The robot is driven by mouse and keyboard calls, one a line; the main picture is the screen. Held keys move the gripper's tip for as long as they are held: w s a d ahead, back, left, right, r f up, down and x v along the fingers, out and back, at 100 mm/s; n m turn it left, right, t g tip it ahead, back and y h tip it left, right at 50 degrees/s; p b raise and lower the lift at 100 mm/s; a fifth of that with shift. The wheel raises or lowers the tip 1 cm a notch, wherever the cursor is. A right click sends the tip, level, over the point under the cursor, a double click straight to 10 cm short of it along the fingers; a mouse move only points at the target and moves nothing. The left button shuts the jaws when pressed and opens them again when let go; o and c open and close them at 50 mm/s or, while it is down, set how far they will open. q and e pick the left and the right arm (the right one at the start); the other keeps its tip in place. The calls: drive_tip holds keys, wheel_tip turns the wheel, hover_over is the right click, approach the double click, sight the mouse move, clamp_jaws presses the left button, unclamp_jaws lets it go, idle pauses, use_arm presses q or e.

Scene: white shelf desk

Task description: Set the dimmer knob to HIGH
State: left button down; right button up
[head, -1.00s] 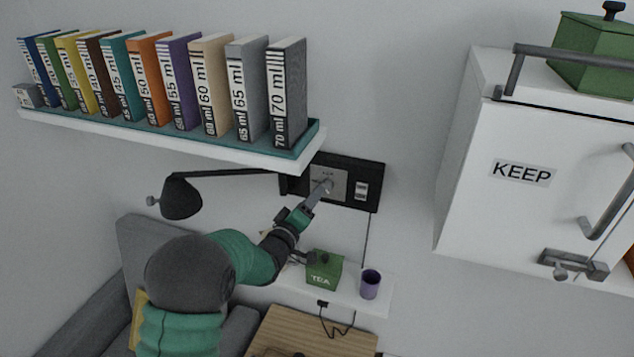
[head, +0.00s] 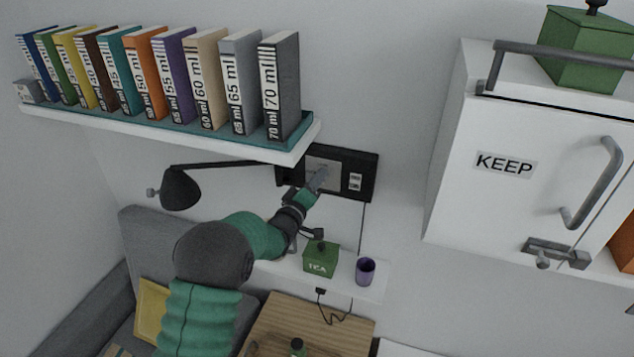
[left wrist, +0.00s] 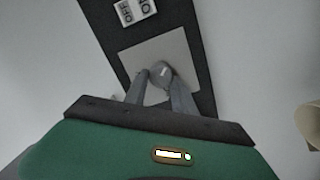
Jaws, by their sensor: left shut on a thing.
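The dimmer knob (left wrist: 161,74) is a small grey round knob on a light grey square plate (left wrist: 182,50), which is set in a black wall panel (head: 364,168). My left gripper (left wrist: 160,84) is shut on the knob, one finger on each side of it. In the head view my left gripper (head: 319,180) reaches up to the plate and hides the knob. A light mark shows on the knob's face. Any HIGH label is too small or hidden to read. My right gripper is not in view.
A switch marked OFF (left wrist: 128,12) sits beside the plate. A book shelf (head: 180,135) hangs at upper left, close to the panel. A lamp (head: 181,188), a green TEA box (head: 320,259) and a purple cup (head: 365,271) are nearby. A KEEP cabinet (head: 480,200) stands right.

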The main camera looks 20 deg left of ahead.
use_arm(q)
drive_tip(key=shift+s+d+f+m+g+y+b, duration=0.1)
drive_tip(key=shift+d+f+m+g+y+b, duration=0.2)
drive_tip(key=shift+m+b, duration=4.2)
drive_tip(key=shift+w+d+f+m+t+y+b, duration=0.1)
drive_tip(key=shift+m+y+b, duration=0.35)
drive_tip(key=shift+m+b, duration=4)
drive_tip(key=shift+s+d+f+m+g+y+b, duration=0.1)
drive_tip(key=shift+d+f+m+g+y+b, duration=0.2)
drive_tip(key=shift+m+b, duration=4.2)
drive_tip(key=shift+a+r+n+b, duration=0.1)
drive_tip(key=shift+r+n+b, duration=0.1)
drive_tip(key=shift+n+b, duration=0.55)
drive_tip(key=c, duration=1.2)
unclamp_jaws()
drive_tip(key=shift+c, duration=0.2)
drive_tip(key=shift+o, duration=1)
drive_tip(key=shift+r, duration=0.1)
